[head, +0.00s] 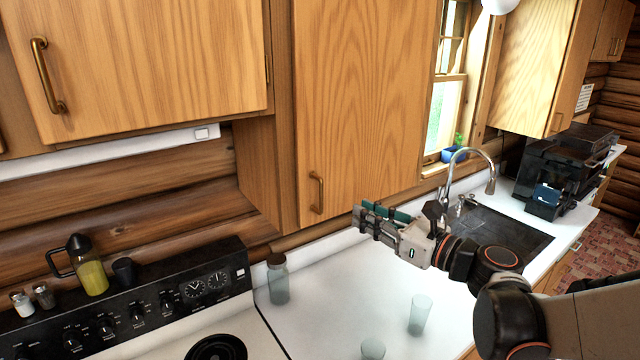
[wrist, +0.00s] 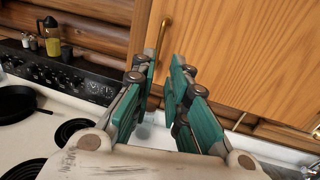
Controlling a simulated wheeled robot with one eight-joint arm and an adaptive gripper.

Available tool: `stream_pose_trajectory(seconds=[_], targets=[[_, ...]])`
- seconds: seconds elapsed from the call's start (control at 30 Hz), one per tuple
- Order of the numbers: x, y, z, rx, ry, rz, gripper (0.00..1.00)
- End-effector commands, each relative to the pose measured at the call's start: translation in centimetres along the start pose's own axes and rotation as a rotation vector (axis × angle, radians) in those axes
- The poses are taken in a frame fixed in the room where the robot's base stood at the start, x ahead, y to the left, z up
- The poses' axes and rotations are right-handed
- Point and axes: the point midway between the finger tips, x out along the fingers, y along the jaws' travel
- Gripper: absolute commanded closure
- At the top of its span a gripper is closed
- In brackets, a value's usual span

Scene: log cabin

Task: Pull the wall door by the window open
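The wall door (head: 365,100) is a tall wooden cabinet door just left of the window (head: 447,100). It looks shut. Its brass handle (head: 316,192) is a vertical bar near the lower left edge. My gripper (head: 372,220) is in front of the door's lower part, to the right of the handle in the head view. In the wrist view the door (wrist: 240,50) fills the upper right, and the handle (wrist: 163,35) shows beyond my gripper (wrist: 159,75), roughly in line with the gap between the fingers. The fingers are apart and empty, not touching the handle.
Below are a white counter (head: 330,300) with a glass jar (head: 278,280) and clear glasses (head: 420,314), and a stove (head: 130,320) at the left. A sink faucet (head: 470,160) stands right of my gripper. Another wall cabinet (head: 150,60) hangs at the left.

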Motion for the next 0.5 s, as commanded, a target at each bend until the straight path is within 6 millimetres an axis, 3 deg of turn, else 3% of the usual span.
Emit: stream_pose_trajectory(seconds=[0.5], targets=[[9.2,0.1,0.0,-0.003,0.001,0.004,0.85]])
